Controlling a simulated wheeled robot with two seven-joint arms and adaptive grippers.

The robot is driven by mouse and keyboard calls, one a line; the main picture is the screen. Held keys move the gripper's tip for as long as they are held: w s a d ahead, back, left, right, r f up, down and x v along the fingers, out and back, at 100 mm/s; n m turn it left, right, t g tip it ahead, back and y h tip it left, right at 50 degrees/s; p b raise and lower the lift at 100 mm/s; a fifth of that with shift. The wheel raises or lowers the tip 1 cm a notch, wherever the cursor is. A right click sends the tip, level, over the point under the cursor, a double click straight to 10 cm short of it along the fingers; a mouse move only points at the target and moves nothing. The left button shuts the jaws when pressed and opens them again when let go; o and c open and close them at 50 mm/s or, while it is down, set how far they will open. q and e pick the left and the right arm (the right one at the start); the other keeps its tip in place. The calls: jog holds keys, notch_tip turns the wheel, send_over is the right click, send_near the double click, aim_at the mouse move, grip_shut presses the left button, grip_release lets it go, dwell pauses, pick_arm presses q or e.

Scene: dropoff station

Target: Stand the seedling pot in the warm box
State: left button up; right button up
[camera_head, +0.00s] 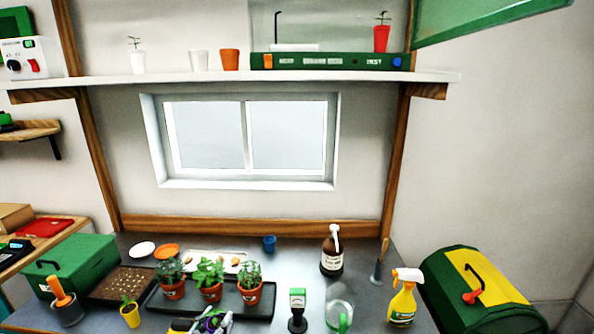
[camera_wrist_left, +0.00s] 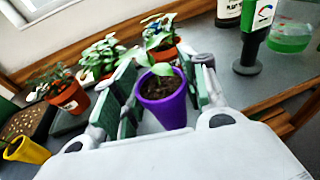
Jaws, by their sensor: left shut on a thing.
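A purple pot (camera_wrist_left: 168,108) with dark soil and a small green seedling is held between the two pads of my left gripper (camera_wrist_left: 162,88), which is shut on it. It looks roughly upright. In the head view my left gripper (camera_head: 208,322) is at the bottom edge, low over the front of the bench, with only a little of the purple pot (camera_head: 212,321) showing. The warm box (camera_head: 330,62), a clear case on a green base, stands on the high shelf. Its green-framed lid or door (camera_head: 490,14) looks open to the right. A red seedling pot (camera_head: 381,39) stands inside.
The white shelf (camera_head: 240,79) also carries a white seedling pot (camera_head: 137,62) and empty pots. On the bench, a black tray (camera_head: 258,307) holds potted plants. A brown bottle (camera_head: 331,257) and a spray bottle (camera_head: 403,301) stand right of it.

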pick_arm(q)
jog(key=shift+w+a+r+y, duration=0.3)
jog(key=shift+a+r, duration=0.1)
jog(key=shift+a, duration=0.35)
jog(key=shift+w+a+r+n+y, duration=0.2)
jog(key=shift+n+y, duration=0.1)
jog(key=shift+n, duration=0.1)
jog(key=shift+s, duration=0.1)
jog(key=shift+s+f+n+y, duration=0.2)
jog(key=shift+f+n+y, duration=0.1)
jog(key=shift+n+y, duration=0.1)
jog(key=shift+s+d+f+n+y, duration=0.2)
jog(key=shift+s+d+f+y, duration=0.1)
jog(key=shift+s+f, duration=0.25)
jog(key=shift+s+d+f+n+y, duration=0.25)
jog(key=shift+s+f, duration=0.1)
jog(key=shift+f, duration=0.4)
jog(key=shift+s+d+f+y, duration=0.15)
jog(key=shift+s+d+f, duration=0.05)
jog(key=shift+s+f, duration=0.35)
jog(key=shift+s+d+f+y, duration=0.1)
jog(key=shift+s+d+f, duration=0.1)
jog(key=shift+s+f, duration=0.35)
pick_arm(e)
jog(key=w+t, duration=0.1)
jog(key=w, duration=0.8)
jog(key=shift+a+n+t, duration=0.3)
